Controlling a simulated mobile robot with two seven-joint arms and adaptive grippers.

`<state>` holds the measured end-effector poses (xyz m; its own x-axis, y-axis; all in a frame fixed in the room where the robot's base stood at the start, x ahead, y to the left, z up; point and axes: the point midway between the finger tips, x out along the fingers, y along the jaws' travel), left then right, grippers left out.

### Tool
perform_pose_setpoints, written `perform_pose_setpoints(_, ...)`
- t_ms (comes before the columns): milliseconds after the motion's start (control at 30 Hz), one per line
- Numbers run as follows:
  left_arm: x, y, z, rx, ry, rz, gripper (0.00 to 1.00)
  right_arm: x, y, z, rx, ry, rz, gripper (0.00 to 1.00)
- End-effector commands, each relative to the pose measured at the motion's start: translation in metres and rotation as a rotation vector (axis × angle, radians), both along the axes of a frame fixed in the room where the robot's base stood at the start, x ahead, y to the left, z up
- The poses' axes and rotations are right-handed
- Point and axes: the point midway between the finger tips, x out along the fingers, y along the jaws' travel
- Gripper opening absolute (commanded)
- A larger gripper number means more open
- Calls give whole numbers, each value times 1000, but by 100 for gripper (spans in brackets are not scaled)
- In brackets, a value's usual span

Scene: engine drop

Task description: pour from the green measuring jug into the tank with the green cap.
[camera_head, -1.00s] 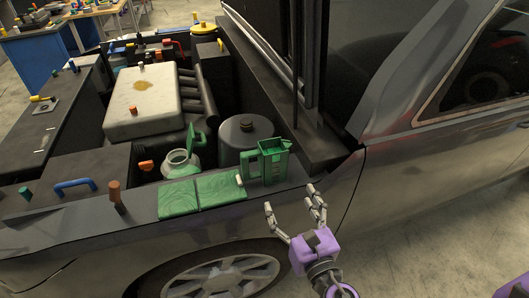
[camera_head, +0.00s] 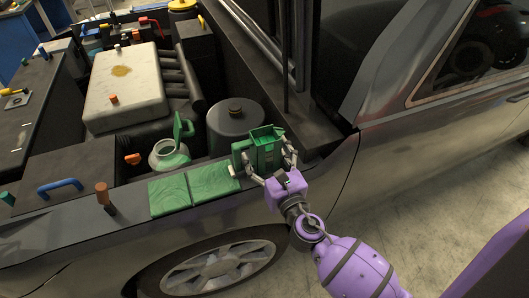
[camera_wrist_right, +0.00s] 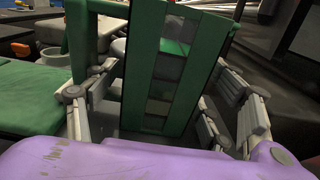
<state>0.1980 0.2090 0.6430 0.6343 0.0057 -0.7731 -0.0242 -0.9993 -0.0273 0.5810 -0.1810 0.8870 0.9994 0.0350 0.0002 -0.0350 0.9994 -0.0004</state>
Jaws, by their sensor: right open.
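The green measuring jug (camera_head: 267,151) stands upright on the car's fender edge, its open top facing up; it fills the middle of the right wrist view (camera_wrist_right: 150,85). My right gripper (camera_head: 270,160) is open around the jug, with fingers on its left and right sides. In the right wrist view the fingers (camera_wrist_right: 160,115) appear beside the jug's walls; I cannot tell whether any touch. The pale tank (camera_head: 168,158) sits in the engine bay to the left of the jug. Its green cap (camera_head: 183,127) stands raised at the tank's mouth. My left gripper is not in view.
Green pads (camera_head: 195,187) lie on the fender left of the jug. A dark round canister (camera_head: 235,125) stands behind, between tank and jug. An orange-brown post (camera_head: 103,194) and blue handle (camera_head: 60,186) are further left. The car's windscreen pillar rises at right.

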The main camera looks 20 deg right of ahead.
Motion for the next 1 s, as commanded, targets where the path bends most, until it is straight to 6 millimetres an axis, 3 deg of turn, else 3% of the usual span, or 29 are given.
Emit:
perform_pose_setpoints(267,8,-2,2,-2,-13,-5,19,4,0,-1,1,1,0,75)
perform_pose_setpoints(700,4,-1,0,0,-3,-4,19,4,0,0,1,0,0,20)
perform_pose_setpoints(1000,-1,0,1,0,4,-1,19,4,0,4,1,-2,0,20)
